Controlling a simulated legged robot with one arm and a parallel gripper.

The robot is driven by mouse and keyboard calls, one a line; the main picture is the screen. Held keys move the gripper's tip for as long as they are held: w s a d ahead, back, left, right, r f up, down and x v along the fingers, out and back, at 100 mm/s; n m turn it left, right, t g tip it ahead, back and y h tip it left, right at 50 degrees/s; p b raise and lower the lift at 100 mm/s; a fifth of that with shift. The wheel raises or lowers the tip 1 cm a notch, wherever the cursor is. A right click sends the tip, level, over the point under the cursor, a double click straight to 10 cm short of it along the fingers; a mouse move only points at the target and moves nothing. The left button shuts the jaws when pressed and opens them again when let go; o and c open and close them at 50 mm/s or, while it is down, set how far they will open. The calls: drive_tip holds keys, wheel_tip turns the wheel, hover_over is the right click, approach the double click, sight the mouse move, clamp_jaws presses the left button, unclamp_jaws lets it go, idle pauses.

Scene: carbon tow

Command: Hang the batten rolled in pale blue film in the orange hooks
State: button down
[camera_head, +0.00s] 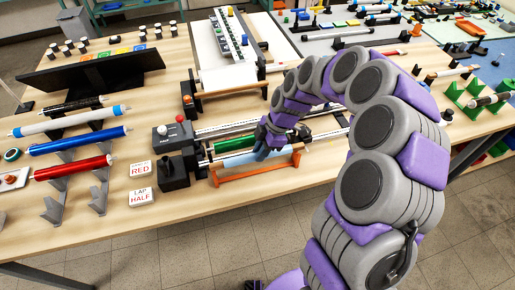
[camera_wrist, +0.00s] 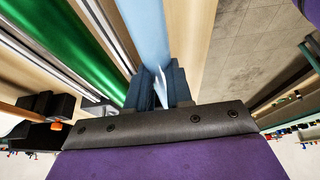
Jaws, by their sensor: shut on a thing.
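The batten in pale blue film (camera_head: 236,161) is held roughly level at the front of the machine; it also shows in the wrist view (camera_wrist: 146,30). My gripper (camera_head: 264,150) is shut on it, and its dark blue fingers (camera_wrist: 160,88) close around the film, with a loose pale flap between them. The orange hooks (camera_head: 250,174) stand on a low orange frame at the table's front, with an upright at each end. The batten appears close above the frame, between or over the uprights. I cannot tell whether it touches the hooks; my gripper and arm hide its right part.
A green roll (camera_head: 232,144) lies just behind the batten; it also shows in the wrist view (camera_wrist: 55,45). Blue (camera_head: 80,140) and red (camera_head: 73,168) rolls rest on grey stands farther left. Floor is open in front.

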drive_tip(key=shift+d+f, duration=0.1)
drive_tip(key=shift+f, duration=0.1)
drive_tip(key=shift+a+f, duration=0.1)
drive_tip(key=shift+a, duration=0.6)
drive_tip(key=shift+d+f, duration=0.25)
drive_tip(key=shift+d, duration=0.3)
drive_tip(key=shift+a+f+b, duration=0.3)
drive_tip(key=c, duration=1.2)
unclamp_jaws()
drive_tip(key=shift+a, duration=0.15)
drive_tip(key=shift+o, duration=1.3)
drive_tip(key=shift+d, duration=0.3)
drive_tip(key=shift+r, duration=0.15)
